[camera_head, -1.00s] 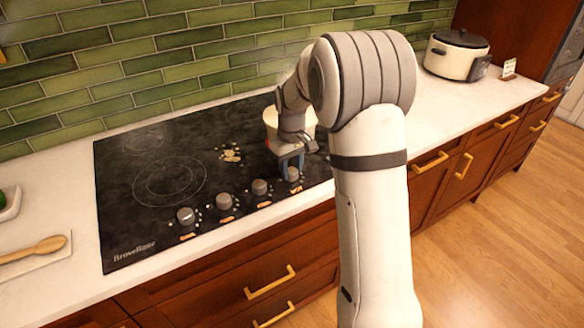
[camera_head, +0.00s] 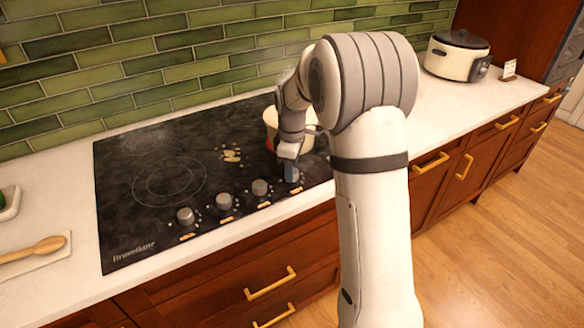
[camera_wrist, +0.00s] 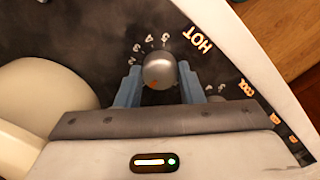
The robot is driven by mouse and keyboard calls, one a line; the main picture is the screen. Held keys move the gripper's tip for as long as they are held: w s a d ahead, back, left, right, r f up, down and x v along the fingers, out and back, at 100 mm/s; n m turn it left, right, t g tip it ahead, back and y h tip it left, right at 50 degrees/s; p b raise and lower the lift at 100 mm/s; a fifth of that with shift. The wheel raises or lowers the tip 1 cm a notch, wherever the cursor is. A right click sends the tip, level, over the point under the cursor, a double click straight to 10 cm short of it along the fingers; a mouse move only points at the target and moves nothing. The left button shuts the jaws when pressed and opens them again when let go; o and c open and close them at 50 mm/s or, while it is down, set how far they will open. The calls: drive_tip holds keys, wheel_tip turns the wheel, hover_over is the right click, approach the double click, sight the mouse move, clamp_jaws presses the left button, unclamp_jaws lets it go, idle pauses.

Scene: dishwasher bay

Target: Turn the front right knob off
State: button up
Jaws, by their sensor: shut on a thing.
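The rightmost knob (camera_wrist: 158,70) in the row along the cooktop's front edge is grey and round. In the wrist view it sits between my gripper's (camera_wrist: 160,80) two blue fingers, and the gripper is shut on it. A small orange mark shows on the knob's lower-left side. Printed numbers ring it, with the words HOT and COOL nearby. In the head view my gripper (camera_head: 291,172) points down over this knob and mostly hides it. The black cooktop (camera_head: 125,205) carries other grey knobs to the left, including the one beside it (camera_head: 260,187).
A cream and red pot (camera_head: 270,117) stands on the cooktop just behind my gripper, partly hidden by my arm. Food bits (camera_head: 231,156) lie on the cooktop. A wooden spoon (camera_head: 45,246) lies at the left, and a cream cooker (camera_head: 457,58) stands at the right rear.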

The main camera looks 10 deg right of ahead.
idle(0.5)
drive_tip(key=o, duration=1)
wheel_tip(320, 180, up, 8)
drive_tip(key=shift+f, duration=0.25)
drive_tip(key=shift+r, duration=0.2)
